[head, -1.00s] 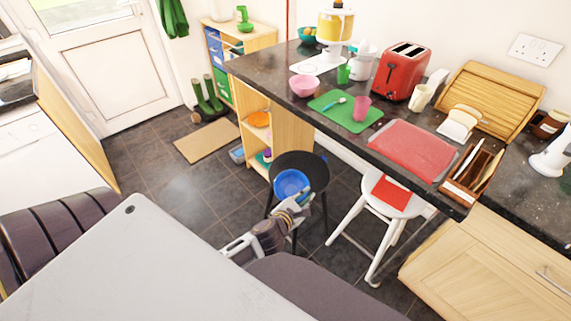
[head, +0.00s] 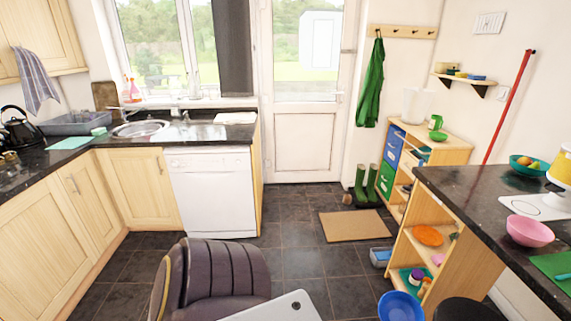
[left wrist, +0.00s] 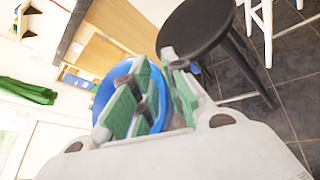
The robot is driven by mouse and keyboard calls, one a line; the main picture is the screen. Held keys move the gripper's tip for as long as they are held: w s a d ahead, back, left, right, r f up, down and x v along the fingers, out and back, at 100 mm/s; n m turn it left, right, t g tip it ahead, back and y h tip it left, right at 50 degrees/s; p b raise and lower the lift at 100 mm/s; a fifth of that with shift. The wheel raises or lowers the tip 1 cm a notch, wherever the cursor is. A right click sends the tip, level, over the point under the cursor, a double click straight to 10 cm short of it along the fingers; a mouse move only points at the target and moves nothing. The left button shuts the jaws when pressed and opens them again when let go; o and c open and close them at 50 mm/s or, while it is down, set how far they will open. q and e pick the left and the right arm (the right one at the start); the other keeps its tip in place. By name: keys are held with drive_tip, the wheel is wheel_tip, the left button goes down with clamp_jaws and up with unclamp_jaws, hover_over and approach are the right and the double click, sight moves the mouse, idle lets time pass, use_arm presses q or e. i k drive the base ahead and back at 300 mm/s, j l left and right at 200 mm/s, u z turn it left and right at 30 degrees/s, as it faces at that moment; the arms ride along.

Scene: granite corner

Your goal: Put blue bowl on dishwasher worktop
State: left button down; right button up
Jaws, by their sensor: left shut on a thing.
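The blue bowl (head: 400,307) shows at the bottom edge of the head view, partly cut off. In the left wrist view my left gripper (left wrist: 160,85) is shut on the blue bowl (left wrist: 103,97), with its green-padded fingers over the rim. The gripper itself is out of frame in the head view. The white dishwasher (head: 212,192) stands under the counter at the back left. Its dark granite worktop (head: 205,132) runs above it, beside the sink. My right gripper is not in view.
The sink (head: 141,129) and a dish rack (head: 75,123) are left on the worktop. A dark padded chair (head: 215,272) stands before the dishwasher. A black stool (head: 465,310) is at lower right. Dark floor (head: 290,235) is open in the middle.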

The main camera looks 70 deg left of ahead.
sight(223, 133)
drive_tip(key=k+j+u, duration=0.15)
drive_tip(key=j, duration=0.75)
drive_tip(key=k+j+u, duration=0.1)
drive_tip(key=k+j, duration=0.2)
drive_tip(key=j, duration=0.6)
drive_tip(key=k+j+u, duration=0.15)
drive_tip(key=j, duration=0.75)
drive_tip(key=k+j+u, duration=0.15)
drive_tip(key=j, duration=0.8)
drive_tip(key=j+u, duration=0.15)
drive_tip(key=j, duration=0.8)
